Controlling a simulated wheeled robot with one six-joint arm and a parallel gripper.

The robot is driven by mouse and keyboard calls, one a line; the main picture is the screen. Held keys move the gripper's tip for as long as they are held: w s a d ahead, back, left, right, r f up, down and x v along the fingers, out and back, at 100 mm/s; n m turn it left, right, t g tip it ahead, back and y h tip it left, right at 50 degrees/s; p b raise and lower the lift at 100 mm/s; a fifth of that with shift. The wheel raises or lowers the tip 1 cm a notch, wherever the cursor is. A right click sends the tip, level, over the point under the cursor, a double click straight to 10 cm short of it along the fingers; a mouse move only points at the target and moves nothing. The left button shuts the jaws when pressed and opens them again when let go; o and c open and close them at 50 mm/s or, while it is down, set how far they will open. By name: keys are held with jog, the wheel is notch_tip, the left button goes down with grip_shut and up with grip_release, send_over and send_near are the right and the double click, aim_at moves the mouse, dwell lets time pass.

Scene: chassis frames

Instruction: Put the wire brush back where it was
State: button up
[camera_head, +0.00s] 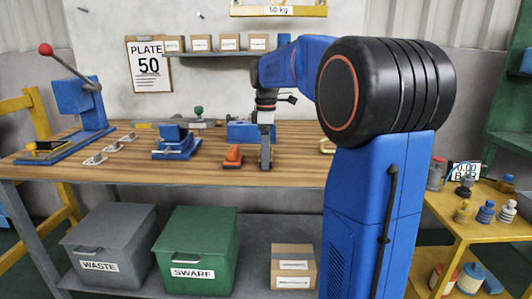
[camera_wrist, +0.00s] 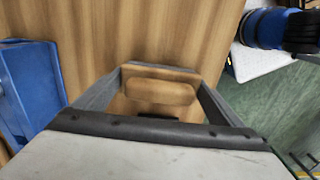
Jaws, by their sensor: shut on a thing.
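In the wrist view, a tan wooden block with rounded ends, which I take to be the wire brush (camera_wrist: 160,91), lies between the two fingers of my gripper (camera_wrist: 163,84). The jaws are shut on it. Its bristles are not visible. In the head view my gripper (camera_head: 266,158) points down at the front part of the wooden workbench (camera_head: 205,172), close to its top. The brush cannot be made out there, and I cannot tell whether it touches the bench.
Bins stand below the bench.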

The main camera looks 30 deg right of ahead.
jog(key=o, duration=0.8)
jog(key=shift+f, duration=0.1)
notch_tip(320, 180, up, 12)
jog(key=shift+r, duration=0.15)
jog(key=s+a+f+m+t, duration=0.1)
jog(key=s+a+f+m, duration=0.2)
jog(key=s+a+f, duration=0.2)
jog(key=s+a+f+m+t, duration=0.2)
jog(key=s+a+f+m, duration=0.2)
jog(key=s+f, duration=0.7)
jog(key=s+a+f+m+t, duration=0.1)
jog(key=s+a+f+m, duration=0.3)
jog(key=s+f, duration=0.5)
jog(key=s+a, duration=0.2)
jog(key=s, duration=0.3)
jog(key=shift+a+t, duration=0.4)
jog(key=shift+s, duration=0.1)
